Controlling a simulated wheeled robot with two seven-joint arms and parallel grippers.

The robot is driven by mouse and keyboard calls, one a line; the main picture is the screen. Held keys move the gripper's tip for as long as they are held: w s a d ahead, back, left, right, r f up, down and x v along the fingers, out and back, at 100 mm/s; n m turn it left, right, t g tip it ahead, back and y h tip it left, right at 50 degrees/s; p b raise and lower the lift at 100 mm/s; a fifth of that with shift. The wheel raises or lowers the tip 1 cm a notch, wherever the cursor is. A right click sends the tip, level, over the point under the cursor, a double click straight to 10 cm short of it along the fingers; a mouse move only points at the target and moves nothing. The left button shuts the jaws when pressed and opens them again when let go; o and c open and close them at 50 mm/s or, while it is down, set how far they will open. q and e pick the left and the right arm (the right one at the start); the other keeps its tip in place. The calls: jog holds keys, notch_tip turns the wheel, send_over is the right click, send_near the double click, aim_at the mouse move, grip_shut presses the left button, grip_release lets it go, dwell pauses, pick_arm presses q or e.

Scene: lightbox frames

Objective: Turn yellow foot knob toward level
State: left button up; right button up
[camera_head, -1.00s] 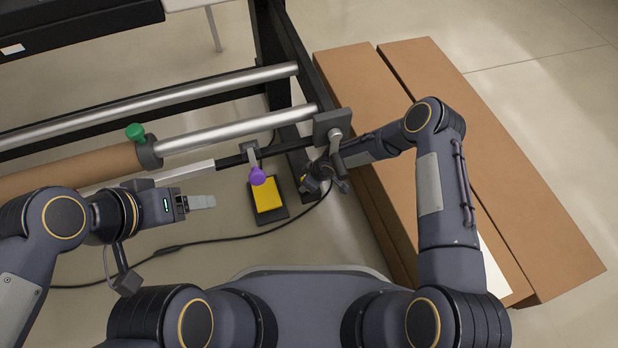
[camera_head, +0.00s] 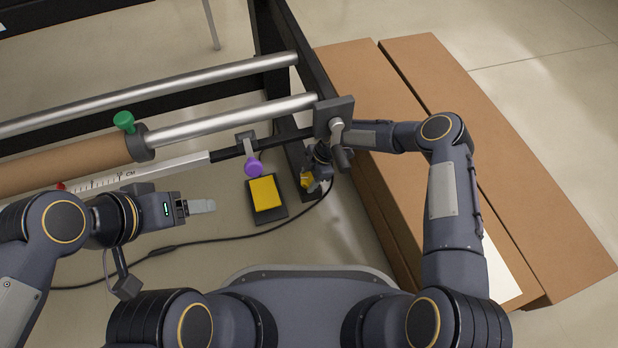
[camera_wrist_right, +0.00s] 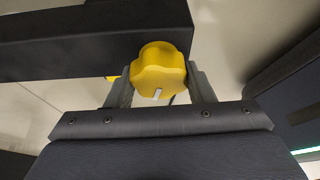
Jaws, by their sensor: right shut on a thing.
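The yellow foot knob (camera_wrist_right: 158,70) is a lobed knob with a pale mark on its face, below a dark beam in the right wrist view. My right gripper (camera_wrist_right: 161,86) is shut on it, one finger on each side. In the head view the knob (camera_head: 307,179) shows partly at the foot of the dark frame, with my right gripper (camera_head: 318,181) at it and hiding part of it. My left gripper (camera_head: 203,206) hangs over the floor at left, apart from the frame; its jaw gap cannot be made out.
A yellow-topped pedal (camera_head: 265,193) lies on the floor left of the knob, beside a black cable (camera_head: 205,243). Long cardboard boxes (camera_head: 520,190) fill the right side.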

jog(key=n, duration=0.2)
jog(key=n+g+h, duration=0.1)
jog(key=n, duration=0.1)
jog(key=shift+n+g, duration=0.3)
jog(key=shift+n, duration=0.1)
dwell(0.4)
jog(key=o, duration=1)
jog(key=p+v, duration=0.2)
jog(key=v, duration=0.5)
jog(key=shift+w+d+r+p, duration=0.1)
jog(key=shift+w+r+p, duration=0.05)
jog(key=shift+r+p, duration=0.2)
